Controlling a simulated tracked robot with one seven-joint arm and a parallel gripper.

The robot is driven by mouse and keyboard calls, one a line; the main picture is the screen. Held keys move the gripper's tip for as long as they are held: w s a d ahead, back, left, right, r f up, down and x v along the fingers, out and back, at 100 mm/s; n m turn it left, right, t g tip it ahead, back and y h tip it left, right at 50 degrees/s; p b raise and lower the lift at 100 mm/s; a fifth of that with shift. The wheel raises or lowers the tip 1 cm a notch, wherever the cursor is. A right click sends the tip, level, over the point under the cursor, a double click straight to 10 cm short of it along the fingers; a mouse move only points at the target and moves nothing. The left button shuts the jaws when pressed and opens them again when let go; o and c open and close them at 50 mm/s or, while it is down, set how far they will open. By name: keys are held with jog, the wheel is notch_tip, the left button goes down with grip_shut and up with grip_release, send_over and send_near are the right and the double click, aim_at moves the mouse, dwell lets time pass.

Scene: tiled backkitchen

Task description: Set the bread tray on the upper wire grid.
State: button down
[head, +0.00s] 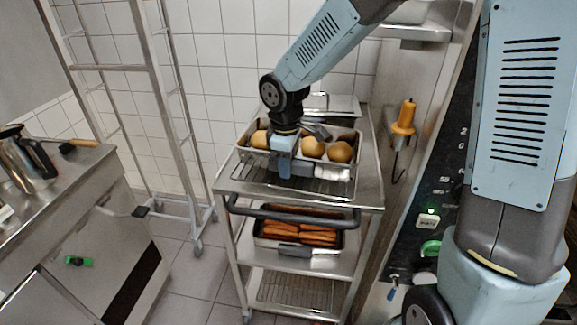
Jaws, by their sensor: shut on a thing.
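The bread tray (325,171), a metal tray with several round brown rolls in it, is at the top of a steel trolley in the head view. My gripper (284,166) comes down from above and is shut on the tray's near side wall. The upper wire grid (262,184) lies on the trolley's top shelf; its near part shows below the tray and the rest is hidden. The tray is over the grid; I cannot tell whether it touches it.
The trolley (373,195) has a dark front handle (290,219). Its middle shelf holds a tray of long orange-brown pieces (300,232); its bottom shelf holds another wire grid (295,291). A lidded metal container (333,106) stands behind the tray. A control panel (430,190) is close at right.

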jog(key=shift+f, duration=0.4)
jog(key=c, duration=0.8)
grip_release()
jog(key=r, duration=1.2)
jog(key=shift+s+a, duration=0.1)
jog(key=shift+s, duration=0.25)
